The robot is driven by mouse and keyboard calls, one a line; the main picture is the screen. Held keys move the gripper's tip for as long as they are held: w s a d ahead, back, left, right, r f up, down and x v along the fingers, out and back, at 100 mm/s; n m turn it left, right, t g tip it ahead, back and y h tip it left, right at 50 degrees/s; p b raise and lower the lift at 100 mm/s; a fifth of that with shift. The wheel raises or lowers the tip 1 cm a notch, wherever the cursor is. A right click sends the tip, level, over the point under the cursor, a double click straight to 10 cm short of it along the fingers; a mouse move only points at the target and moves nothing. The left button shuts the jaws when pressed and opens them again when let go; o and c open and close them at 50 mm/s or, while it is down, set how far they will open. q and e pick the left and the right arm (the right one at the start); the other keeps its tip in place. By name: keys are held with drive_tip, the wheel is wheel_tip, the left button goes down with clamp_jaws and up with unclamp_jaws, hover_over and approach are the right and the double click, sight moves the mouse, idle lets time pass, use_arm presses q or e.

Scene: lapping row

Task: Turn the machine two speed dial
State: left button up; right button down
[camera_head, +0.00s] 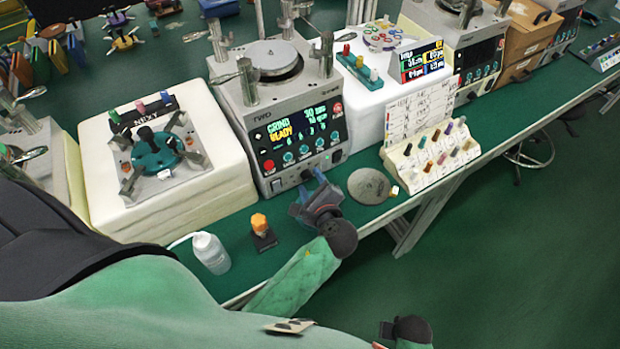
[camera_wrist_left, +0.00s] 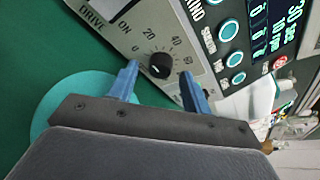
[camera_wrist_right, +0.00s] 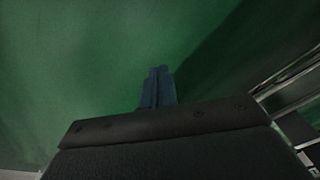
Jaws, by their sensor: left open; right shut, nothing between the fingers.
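Machine two (camera_head: 246,120) is a grey lapping machine labelled TWO, with a lit screen and a black front panel. In the left wrist view its speed dial (camera_wrist_left: 160,65) is a small black knob on a grey plate marked 20, 40, 60. My left gripper (camera_head: 308,190) is at the machine's lower front. Its blue fingers (camera_wrist_left: 158,78) are open, one on either side of the dial in that view; I cannot tell whether they touch it. My right gripper (camera_wrist_right: 157,75) is shut and empty over green floor, away from the bench.
A white block with a fixture (camera_head: 105,190) stands left of the machine. On the green bench in front are a squeeze bottle (camera_head: 210,254), an orange-topped item (camera_head: 262,230) and a grey disc (camera_head: 369,185). A rack of coloured pegs (camera_head: 420,160) stands to the right.

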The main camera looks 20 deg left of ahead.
use_arm(q)
drive_tip(key=shift+w+a+f, duration=0.1)
drive_tip(key=shift+w+a, duration=0.15)
drive_tip(key=shift+w, duration=0.05)
use_arm(e)
drive_tip(key=shift+s+d+f, duration=0.1)
drive_tip(key=shift+f, duration=0.45)
use_arm(q)
drive_tip(key=c, duration=1)
use_arm(e)
drive_tip(key=shift+f, duration=0.4)
